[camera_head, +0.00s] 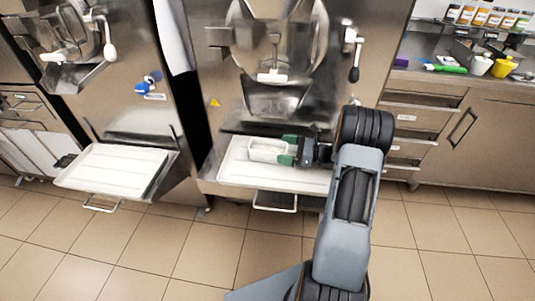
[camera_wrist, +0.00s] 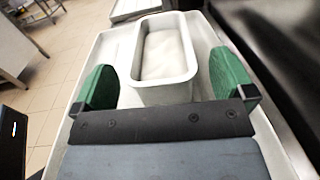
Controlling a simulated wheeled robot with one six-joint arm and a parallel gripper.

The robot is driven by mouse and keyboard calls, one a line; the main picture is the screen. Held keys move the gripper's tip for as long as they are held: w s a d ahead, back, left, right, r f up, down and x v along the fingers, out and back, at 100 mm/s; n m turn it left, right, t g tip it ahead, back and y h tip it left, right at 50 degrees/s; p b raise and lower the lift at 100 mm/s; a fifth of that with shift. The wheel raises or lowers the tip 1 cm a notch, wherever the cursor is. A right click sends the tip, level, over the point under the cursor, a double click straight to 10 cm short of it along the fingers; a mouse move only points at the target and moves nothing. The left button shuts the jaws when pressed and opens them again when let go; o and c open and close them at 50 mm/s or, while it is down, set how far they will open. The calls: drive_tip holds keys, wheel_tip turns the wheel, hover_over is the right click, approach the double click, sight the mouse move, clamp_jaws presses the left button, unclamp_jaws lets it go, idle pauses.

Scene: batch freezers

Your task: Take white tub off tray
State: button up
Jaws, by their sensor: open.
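A white rectangular tub (camera_head: 269,150) stands upright on the white tray (camera_head: 238,177) in front of the middle freezer. In the wrist view the tub (camera_wrist: 166,82) has white contents and stands on the tray (camera_wrist: 84,130). My gripper (camera_head: 289,151) reaches in from the right at the tub's right end. In the wrist view the green fingers of my gripper (camera_wrist: 166,85) are open, one on each side of the tub's near end.
The freezer front (camera_head: 281,55) rises right behind the tray. A second tray (camera_head: 113,168) juts out from the left freezer. At the right is a counter (camera_head: 453,77) with a white cup (camera_head: 479,66), a yellow jug (camera_head: 503,67) and several jars. The tiled floor in front is clear.

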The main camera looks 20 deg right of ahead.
sight(278, 147)
drive_tip(key=shift+x, duration=1.5)
drive_tip(key=shift+c, duration=0.5)
drive_tip(key=c, duration=0.9)
drive_tip(key=shift+c, duration=0.4)
drive_tip(key=shift+r, duration=0.15)
